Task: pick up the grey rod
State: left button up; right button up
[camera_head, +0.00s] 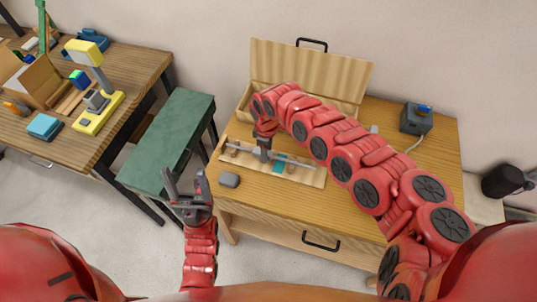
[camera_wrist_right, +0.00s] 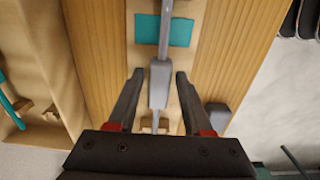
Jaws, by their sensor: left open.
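The grey rod (camera_head: 296,162) lies lengthwise above a light wooden board (camera_head: 314,178) on the desk, crossing a teal patch (camera_head: 279,160). In the right wrist view the rod (camera_wrist_right: 166,30) runs up the picture, with a thicker grey section (camera_wrist_right: 159,85) between my right fingers. My right gripper (camera_wrist_right: 159,76) is open around that section, with a visible gap on each side. In the head view my right gripper (camera_head: 263,155) is at the rod, left of the teal patch. My left gripper (camera_head: 186,186) is open and empty, in front of the green bench.
An open wooden case (camera_head: 310,68) stands behind the board. A small grey block (camera_head: 229,180) sits at the desk's front left. A grey box (camera_head: 416,118) with a cable is at the back right. A green bench (camera_head: 170,135) and a cluttered table (camera_head: 75,150) are at left.

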grip_shut()
